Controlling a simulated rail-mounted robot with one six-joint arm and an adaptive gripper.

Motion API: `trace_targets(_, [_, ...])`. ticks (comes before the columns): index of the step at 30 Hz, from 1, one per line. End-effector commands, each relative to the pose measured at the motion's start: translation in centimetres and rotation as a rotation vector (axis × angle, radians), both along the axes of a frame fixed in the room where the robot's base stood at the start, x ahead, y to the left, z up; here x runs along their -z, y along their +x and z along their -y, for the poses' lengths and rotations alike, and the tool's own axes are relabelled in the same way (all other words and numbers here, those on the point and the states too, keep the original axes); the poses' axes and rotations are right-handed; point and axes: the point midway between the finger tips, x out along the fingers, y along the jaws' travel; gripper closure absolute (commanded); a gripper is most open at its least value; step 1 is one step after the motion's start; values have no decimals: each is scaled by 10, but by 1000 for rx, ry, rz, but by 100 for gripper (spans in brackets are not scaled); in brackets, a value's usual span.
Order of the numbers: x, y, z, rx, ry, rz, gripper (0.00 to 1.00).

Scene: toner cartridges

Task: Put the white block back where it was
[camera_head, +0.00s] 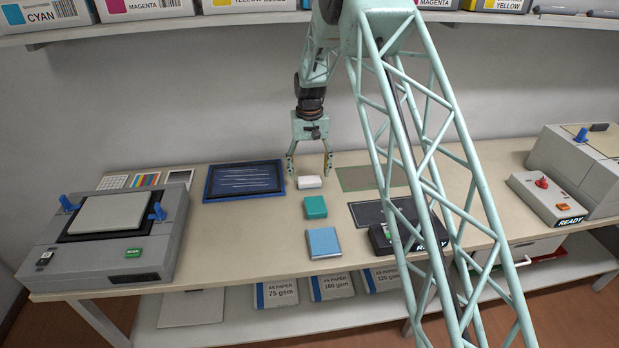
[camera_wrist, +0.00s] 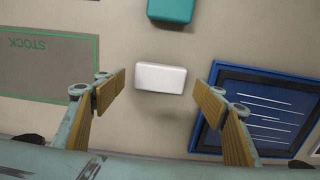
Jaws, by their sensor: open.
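The white block (camera_head: 309,182) lies on the table between the blue-framed tray and the green-outlined area. It also shows in the wrist view (camera_wrist: 160,78). My gripper (camera_head: 310,170) is open above and just behind the block. In the wrist view my gripper's padded fingers (camera_wrist: 163,95) are spread to either side of the block, with a gap on each side. A teal block (camera_head: 315,207) lies in front of the white block, and a light blue block (camera_head: 323,242) lies nearer the front edge.
The blue-framed tray (camera_head: 244,180) lies left of the blocks. A green-outlined area marked STOCK (camera_wrist: 48,62) lies on the other side. A grey machine (camera_head: 110,232) stands at the left; a box with a red knob (camera_head: 543,198) is at the right. A shelf (camera_head: 200,24) runs above.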

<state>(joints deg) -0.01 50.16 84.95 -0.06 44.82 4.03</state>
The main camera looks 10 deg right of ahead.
Motion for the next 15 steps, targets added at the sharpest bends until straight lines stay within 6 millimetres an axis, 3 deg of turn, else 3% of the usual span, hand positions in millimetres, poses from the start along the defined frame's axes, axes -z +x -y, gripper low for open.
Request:
trace_targets(9, [-49, 0, 0, 0, 0, 1, 36])
trace_targets(15, [-70, 0, 0, 0, 0, 0, 36])
